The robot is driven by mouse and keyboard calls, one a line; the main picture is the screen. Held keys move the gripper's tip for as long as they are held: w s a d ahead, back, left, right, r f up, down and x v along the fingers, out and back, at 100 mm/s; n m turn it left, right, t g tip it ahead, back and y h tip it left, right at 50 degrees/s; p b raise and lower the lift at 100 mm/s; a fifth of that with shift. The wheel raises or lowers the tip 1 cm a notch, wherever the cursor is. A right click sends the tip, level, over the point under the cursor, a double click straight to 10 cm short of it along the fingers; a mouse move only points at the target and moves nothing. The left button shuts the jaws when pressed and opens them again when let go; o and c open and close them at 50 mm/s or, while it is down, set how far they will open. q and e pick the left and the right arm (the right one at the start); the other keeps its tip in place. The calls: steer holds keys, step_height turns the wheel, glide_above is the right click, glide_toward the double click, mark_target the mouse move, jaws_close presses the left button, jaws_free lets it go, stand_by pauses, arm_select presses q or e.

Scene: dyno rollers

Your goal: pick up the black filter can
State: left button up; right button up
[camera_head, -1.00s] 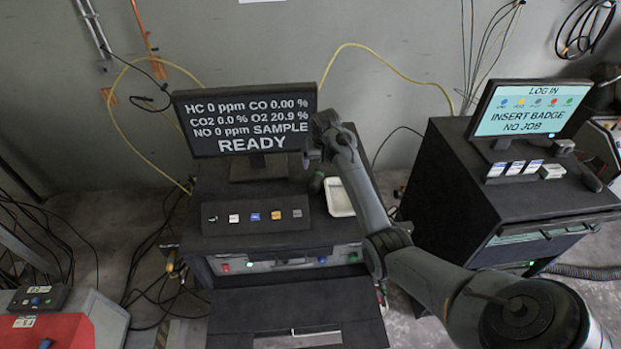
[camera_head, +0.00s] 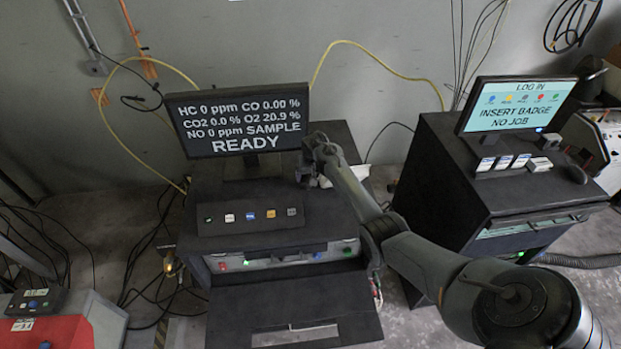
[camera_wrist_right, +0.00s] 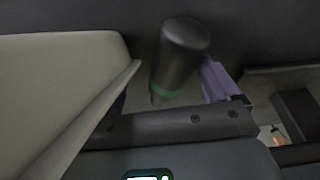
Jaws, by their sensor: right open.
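The black filter can (camera_wrist_right: 182,50) is a dark cylinder with a green band near its lower end in the right wrist view. It appears just ahead of my right gripper, whose purple-grey finger pad (camera_wrist_right: 214,80) shows beside it. The other finger is hard to make out. In the head view my right gripper (camera_head: 310,182) is open and low over the cart top, right of the button panel, and it hides the can there. I cannot tell whether the fingers touch the can. My left gripper is not in view.
A pale tray (camera_wrist_right: 60,85) fills the left of the wrist view, close to the can. A monitor (camera_head: 238,120) stands behind the button panel (camera_head: 250,217) on the cart. A second cabinet (camera_head: 450,190) with a login screen (camera_head: 515,105) stands to the right.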

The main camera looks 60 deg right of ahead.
steer(key=shift+w+d, duration=0.1)
steer(key=shift+d, duration=0.05)
steer(key=c, duration=1.4)
steer(key=shift+r, duration=0.1)
steer(key=shift+c, duration=0.3)
steer(key=shift+r, duration=0.15)
